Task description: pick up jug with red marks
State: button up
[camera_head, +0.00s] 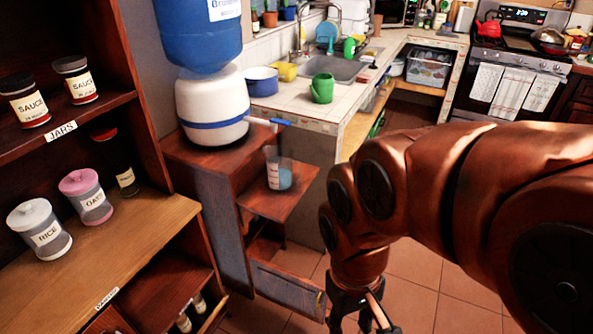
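A small clear jug (279,171) with blue in its lower part stands upright on the small wooden shelf under the water dispenser's tap. Faint marks show on its side, but their colour is too small to tell for sure. My gripper (362,318) points down at the bottom edge, to the right of and below the jug in the picture, clear of it. Its fingertips are cut off by the frame, so I cannot tell whether it is open or shut. Nothing is visible in it.
The water dispenser (212,107) stands on a wooden cabinet behind the jug. A low drawer or door (287,291) juts out below the shelf. A jar shelf (110,240) fills the left. A green jug (321,88) stands on the counter (298,109). Tiled floor is open at lower right.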

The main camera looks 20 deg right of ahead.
aim_at(284, 170)
jog(key=z, duration=1.75)
jog(key=i, duration=4)
jog(key=u, duration=5.65)
